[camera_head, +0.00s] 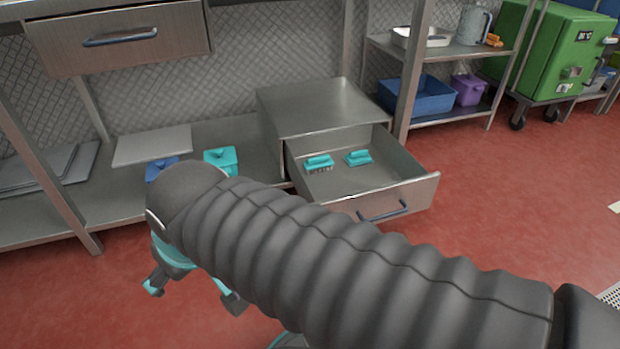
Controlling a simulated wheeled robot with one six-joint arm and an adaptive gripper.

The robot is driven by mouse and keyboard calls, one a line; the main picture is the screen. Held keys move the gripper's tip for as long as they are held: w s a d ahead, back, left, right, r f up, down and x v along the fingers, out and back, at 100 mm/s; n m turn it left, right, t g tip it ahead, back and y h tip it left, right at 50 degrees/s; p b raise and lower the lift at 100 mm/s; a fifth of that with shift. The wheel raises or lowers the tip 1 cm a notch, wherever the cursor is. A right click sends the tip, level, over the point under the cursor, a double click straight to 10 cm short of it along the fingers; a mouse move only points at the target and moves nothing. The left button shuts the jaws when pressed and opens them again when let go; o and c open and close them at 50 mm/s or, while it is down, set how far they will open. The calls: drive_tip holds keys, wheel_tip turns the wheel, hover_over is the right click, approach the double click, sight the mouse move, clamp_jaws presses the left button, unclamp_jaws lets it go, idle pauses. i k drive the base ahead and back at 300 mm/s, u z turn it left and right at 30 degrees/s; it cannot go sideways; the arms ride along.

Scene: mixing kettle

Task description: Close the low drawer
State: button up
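The low drawer (418,192) is a steel drawer pulled well out of its steel cabinet (305,110) on the lower shelf. It has a dark blue-grey bar handle (385,212) on its front. Two teal brushes (319,163) (359,157) lie inside it. My gripper (194,295) is at the lower left, in front of the shelf and left of the drawer, pointing down. Its two fingers are spread apart with the red floor showing between them. It is empty and does not touch the drawer. My arm crosses in front of the drawer's lower left corner.
An upper drawer (120,45) with a bar handle is shut at the upper left. The lower shelf (105,205) bears a teal box (221,160), a blue box (162,168) and flat trays. A steel post (412,75) stands behind the drawer. Red floor (500,220) is clear to the right.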

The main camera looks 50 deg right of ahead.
sight(395, 185)
drive_tip(key=z, duration=2.2)
drive_tip(key=k, duration=0.2)
drive_tip(key=z, duration=0.65)
drive_tip(key=i, duration=0.35)
